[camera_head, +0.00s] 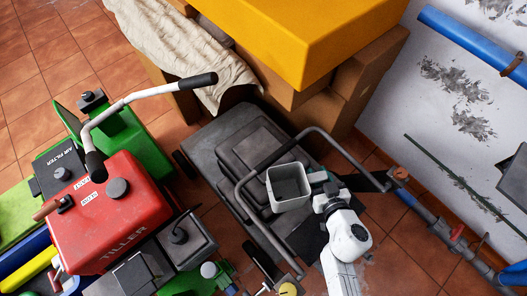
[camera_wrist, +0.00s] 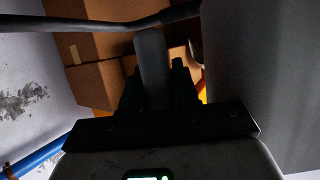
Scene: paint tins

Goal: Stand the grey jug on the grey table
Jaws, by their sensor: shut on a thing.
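The grey jug (camera_head: 290,187) is an open, square-mouthed container with its opening facing the head camera. It looks empty. My gripper (camera_head: 324,184) is at its right side, shut on the jug's handle. In the wrist view, the dark fingers of my gripper (camera_wrist: 156,92) close around an upright grey bar that looks like this handle (camera_wrist: 151,60). The large grey face on the right there appears to be the jug's wall (camera_wrist: 260,75). The jug appears held above a dark grey wheeled machine. I cannot clearly identify a grey table; a grey corner (camera_head: 514,178) shows at the right edge.
The dark grey machine (camera_head: 207,150) has a looped tube handle (camera_head: 258,231) around the jug. A red tiller (camera_head: 108,215) stands left. Cardboard boxes (camera_head: 358,85) and a yellow box (camera_head: 310,40) stand behind. Pipes run along the right wall. Some tiled floor is clear at lower right.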

